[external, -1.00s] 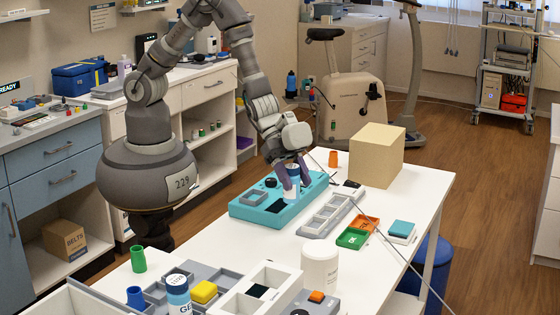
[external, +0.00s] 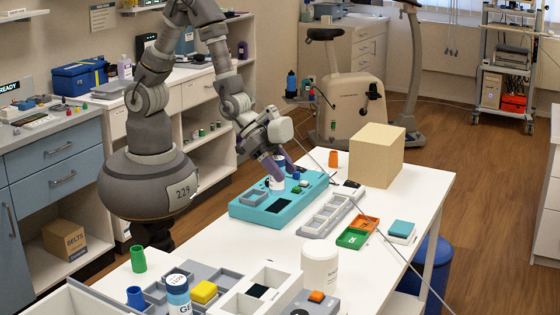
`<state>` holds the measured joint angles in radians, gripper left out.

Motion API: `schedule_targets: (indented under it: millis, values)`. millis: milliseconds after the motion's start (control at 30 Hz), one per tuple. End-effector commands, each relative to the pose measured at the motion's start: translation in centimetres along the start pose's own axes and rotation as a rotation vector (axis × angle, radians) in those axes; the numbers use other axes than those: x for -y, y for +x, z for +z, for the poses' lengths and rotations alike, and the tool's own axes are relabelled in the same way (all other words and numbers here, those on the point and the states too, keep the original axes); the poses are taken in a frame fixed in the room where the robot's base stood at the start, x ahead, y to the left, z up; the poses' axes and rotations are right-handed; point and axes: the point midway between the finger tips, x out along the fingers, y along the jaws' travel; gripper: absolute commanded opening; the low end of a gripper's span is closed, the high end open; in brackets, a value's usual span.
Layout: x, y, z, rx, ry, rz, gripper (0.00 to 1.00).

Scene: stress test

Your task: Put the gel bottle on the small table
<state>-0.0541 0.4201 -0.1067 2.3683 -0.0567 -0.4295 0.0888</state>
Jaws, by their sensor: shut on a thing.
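My gripper (external: 278,167) has purple fingers and is over the teal board (external: 250,212) on the white table (external: 405,190). It is shut on a small white cylinder (external: 277,184), partly hidden by the fingers; I cannot tell whether its bottom touches the board. A bottle with a blue band and letters "GE" (external: 178,297), which looks like the gel bottle, stands at the front left of the white table, away from my gripper. A small stand by the exercise bike (external: 300,99) carries a blue bottle (external: 291,83); I cannot tell whether this is the small table.
A tan box (external: 377,155) and an orange cup (external: 333,159) stand behind the board. A grey tray (external: 326,216), green and orange trays (external: 353,239) and a white jar (external: 320,268) stand nearby. Table's right front is fairly clear.

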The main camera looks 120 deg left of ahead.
Motion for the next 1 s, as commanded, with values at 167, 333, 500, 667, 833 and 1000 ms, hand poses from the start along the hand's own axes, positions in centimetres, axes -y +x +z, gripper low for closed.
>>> schedule_targets:
  millis: [167, 333, 500, 667, 833, 1000]
  values:
    - [-7.0, 3.3, -4.2, -0.002, 0.110, 0.113, 0.11]
    - [-16.2, 5.6, -7.9, 0.000, 0.235, 0.238, 0.11]
    - [-25.9, 6.2, -10.5, 0.000, 0.353, 0.356, 0.11]
    - [-33.6, 5.7, -11.7, 0.001, 0.444, 0.444, 0.11]
    - [-38.6, 4.8, -12.1, 0.000, 0.501, 0.499, 0.11]
    - [-40.2, 4.5, -12.1, 0.000, 0.520, 0.518, 0.11]
